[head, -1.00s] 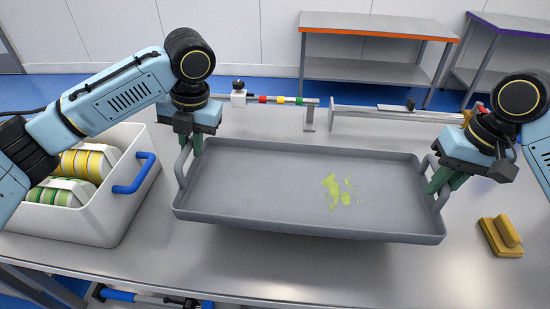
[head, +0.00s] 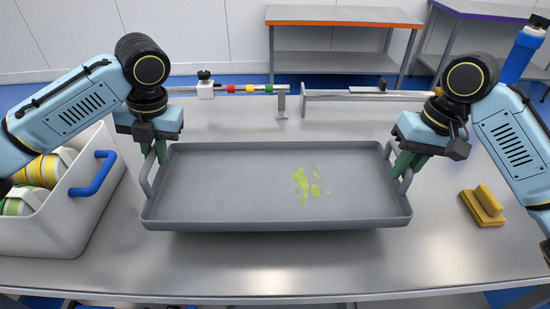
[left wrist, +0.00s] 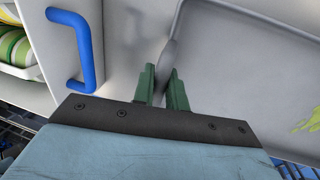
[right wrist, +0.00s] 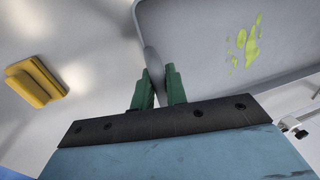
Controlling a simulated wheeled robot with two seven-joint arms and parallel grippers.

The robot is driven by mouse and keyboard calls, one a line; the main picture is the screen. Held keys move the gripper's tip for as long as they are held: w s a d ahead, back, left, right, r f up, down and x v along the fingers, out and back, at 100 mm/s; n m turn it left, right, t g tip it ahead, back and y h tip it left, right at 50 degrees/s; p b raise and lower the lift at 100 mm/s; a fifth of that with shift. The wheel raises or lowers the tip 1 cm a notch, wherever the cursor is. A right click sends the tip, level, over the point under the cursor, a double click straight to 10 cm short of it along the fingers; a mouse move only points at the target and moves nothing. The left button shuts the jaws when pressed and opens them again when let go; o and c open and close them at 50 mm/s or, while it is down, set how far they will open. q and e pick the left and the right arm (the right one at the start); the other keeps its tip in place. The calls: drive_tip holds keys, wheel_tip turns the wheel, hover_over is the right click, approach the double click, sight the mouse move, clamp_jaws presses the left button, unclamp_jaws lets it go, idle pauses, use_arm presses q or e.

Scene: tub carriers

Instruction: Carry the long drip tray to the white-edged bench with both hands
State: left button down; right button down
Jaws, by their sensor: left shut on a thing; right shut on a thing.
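The long grey drip tray (head: 230,185) spans the middle of the head view, with a yellow-green spill on its floor. It looks level and slightly above the steel bench top, with a shadow under its front edge. My left gripper (head: 160,152) is shut on the tray's left handle, also seen in the left wrist view (left wrist: 163,88). My right gripper (head: 403,163) is shut on the right handle, also seen in the right wrist view (right wrist: 160,88). The fingers partly hide both handles. No white-edged bench is in view.
A white tub (head: 78,222) with blue handles and rolled items stands left, close to the tray. A yellow block (head: 483,206) lies right. A rail with clamps (head: 281,102) runs behind the tray. Orange-edged (head: 345,15) and purple-edged (head: 490,12) benches stand at the back.

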sight(164, 179)
use_arm(q)
drive_tip(key=shift+f, duration=0.2)
use_arm(e)
drive_tip(key=shift+f, duration=0.15)
